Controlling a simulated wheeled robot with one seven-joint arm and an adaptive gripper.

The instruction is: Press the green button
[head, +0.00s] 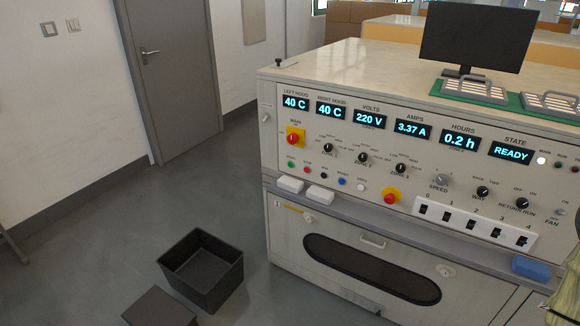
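The green button (291,164) is small and round. It sits at the left end of a row of small coloured buttons on the front panel of the console (330,210), below the yellow-and-red main switch (295,136). The red button (307,170) is just to its right, followed by black, blue (342,181) and white ones. Nothing covers the green button. I do not see my gripper in the head view.
A ledge under the buttons carries two white blocks (291,184). A dark open bin (202,268) and a dark box (160,308) stand on the floor at left. A yellowish object (565,300), unclear, shows at lower right.

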